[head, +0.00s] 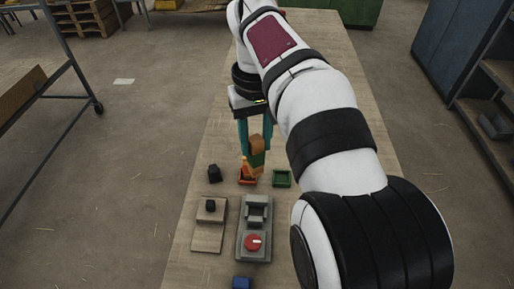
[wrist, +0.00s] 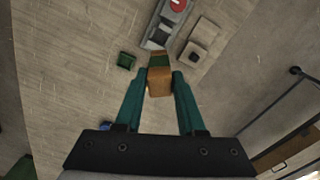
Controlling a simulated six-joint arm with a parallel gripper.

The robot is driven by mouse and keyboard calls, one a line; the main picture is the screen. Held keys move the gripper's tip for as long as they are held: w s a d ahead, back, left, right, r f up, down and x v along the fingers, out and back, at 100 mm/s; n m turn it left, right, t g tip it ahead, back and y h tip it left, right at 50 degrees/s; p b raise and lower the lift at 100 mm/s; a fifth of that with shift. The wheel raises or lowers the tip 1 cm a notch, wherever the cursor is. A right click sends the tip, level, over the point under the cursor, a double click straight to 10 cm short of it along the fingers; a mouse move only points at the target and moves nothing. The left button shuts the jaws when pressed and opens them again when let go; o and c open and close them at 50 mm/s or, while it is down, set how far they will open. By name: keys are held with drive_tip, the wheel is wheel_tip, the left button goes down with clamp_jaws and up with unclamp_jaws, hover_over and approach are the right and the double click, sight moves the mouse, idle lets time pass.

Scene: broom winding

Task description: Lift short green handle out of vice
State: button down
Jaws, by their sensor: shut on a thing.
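My gripper (head: 256,142) has long teal fingers. It is shut on the brown part of a short brown-and-green piece, the short green handle (head: 257,159). The green end points down, away from the gripper. The wrist view shows the brown part between the fingertips (wrist: 160,76) and the green end (wrist: 160,59) beyond it. The grey vice (head: 256,222) with its red knob (head: 254,241) stands on the bench, nearer the head camera. No green shows between its jaws. The piece appears in the air, apart from the vice. The vice also shows in the wrist view (wrist: 158,37).
Beyond the vice are an orange-red tray (head: 242,182) with something orange in it, a green tray (head: 281,178) and a black object (head: 214,173). A wooden board (head: 207,236) with a black knob lies left of the vice. A blue object (head: 241,283) is at the front.

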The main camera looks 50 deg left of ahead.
drive_tip(key=shift+r, duration=2.25)
